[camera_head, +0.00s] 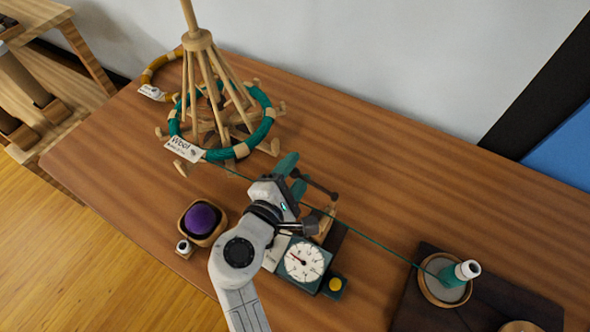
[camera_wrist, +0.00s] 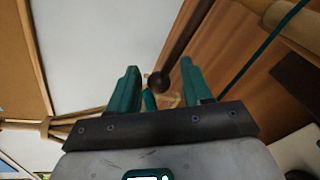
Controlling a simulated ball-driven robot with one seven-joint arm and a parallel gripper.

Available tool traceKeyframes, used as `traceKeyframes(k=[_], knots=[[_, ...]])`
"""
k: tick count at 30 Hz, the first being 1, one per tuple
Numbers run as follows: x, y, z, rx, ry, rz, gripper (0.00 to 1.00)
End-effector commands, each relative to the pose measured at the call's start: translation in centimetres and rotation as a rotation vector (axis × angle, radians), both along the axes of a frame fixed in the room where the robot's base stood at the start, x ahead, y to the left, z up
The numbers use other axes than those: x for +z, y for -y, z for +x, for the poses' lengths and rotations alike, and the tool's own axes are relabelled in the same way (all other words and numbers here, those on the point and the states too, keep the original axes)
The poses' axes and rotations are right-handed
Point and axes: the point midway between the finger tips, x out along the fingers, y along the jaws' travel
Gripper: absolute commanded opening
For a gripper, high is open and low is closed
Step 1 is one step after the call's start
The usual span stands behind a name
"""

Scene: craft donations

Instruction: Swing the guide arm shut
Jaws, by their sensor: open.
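The guide arm (camera_head: 320,187) is a thin dark rod beside the yarn meter, just right of my gripper in the head view. In the wrist view its dark round knob (camera_wrist: 158,83) appears between my fingers, with the rod running up to the right. My gripper (camera_head: 293,174) has teal fingers set apart, also seen in the wrist view (camera_wrist: 159,72); it holds nothing. The meter (camera_head: 304,261) has a white dial and a yellow button. Teal yarn (camera_head: 380,245) runs from the wooden swift (camera_head: 197,42) past the meter to a cone. My arm hides part of the meter.
A teal skein (camera_head: 269,120) with a label hangs around the swift. A purple ball (camera_head: 202,218) sits in a wooden bowl left of my arm. The yarn cone (camera_head: 455,273) stands on a dark base at right. The table's (camera_head: 400,170) back right is clear.

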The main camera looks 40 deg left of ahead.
Motion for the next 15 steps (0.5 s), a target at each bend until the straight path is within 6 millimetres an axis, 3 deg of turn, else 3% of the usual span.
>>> traceKeyframes(k=[8,15], knots=[[-0.04,-0.04,0.18,0.0,0.0,0.0,0.49],[-0.03,-0.04,0.16,0.0,0.0,0.0,0.28]])
